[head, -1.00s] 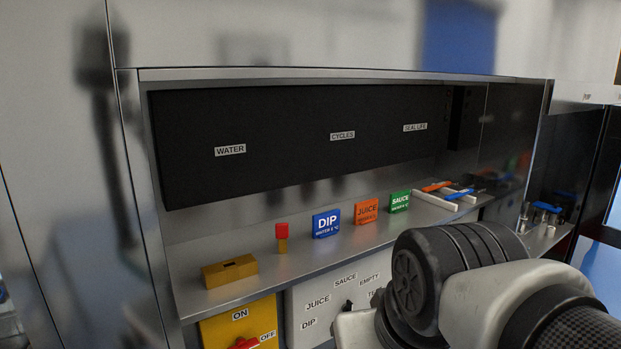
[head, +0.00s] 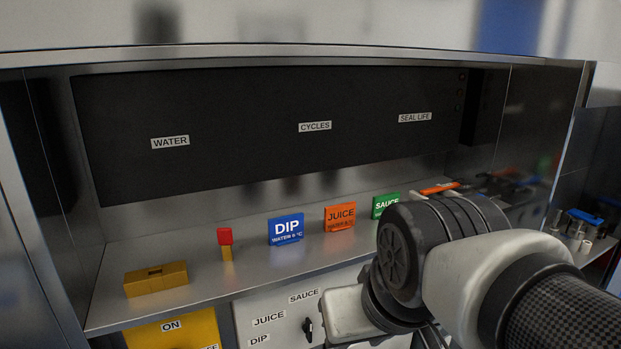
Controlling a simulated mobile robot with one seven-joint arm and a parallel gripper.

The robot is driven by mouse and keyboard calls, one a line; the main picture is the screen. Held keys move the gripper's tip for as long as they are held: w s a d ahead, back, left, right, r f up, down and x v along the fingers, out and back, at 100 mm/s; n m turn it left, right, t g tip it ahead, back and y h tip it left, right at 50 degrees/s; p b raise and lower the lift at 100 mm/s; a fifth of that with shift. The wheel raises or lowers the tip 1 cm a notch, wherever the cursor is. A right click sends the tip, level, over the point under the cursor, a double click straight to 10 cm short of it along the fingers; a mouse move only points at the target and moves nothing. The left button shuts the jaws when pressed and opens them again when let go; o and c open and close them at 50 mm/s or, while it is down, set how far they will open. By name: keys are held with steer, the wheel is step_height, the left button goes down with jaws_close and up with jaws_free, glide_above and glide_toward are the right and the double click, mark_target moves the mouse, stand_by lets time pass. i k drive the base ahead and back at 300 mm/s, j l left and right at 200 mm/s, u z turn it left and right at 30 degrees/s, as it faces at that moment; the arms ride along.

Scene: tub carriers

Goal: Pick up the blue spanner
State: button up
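A blue bar-shaped item (head: 586,216) lies at the far right among small metal parts. It is too small to tell whether it is the blue spanner. An orange-handled item (head: 440,188) lies on the right part of the steel shelf, just above my arm. The blue item that lay beside it earlier is now hidden, apparently behind my arm. My arm covers the lower right of the head view, apart from the far-right blue item. My gripper's fingertips are not in view.
The steel shelf (head: 200,285) carries a yellow block (head: 156,281), a red-topped peg (head: 225,243), and blue DIP (head: 286,229), orange JUICE (head: 340,217) and green SAUCE (head: 385,204) signs. A black panel (head: 240,110) stands behind. A white selector panel (head: 275,325) sits below.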

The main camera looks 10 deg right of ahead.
mark_target(480, 192)
steer(key=i+l, duration=0.1)
steer(key=l, duration=0.3)
steer(key=i+l, duration=0.15)
steer(key=l, duration=0.3)
steer(key=i+l, duration=0.1)
steer(key=l, duration=0.3)
steer(key=i+l, duration=0.15)
steer(key=l, duration=0.3)
steer(key=i+l+u, duration=0.1)
steer(key=l, duration=0.3)
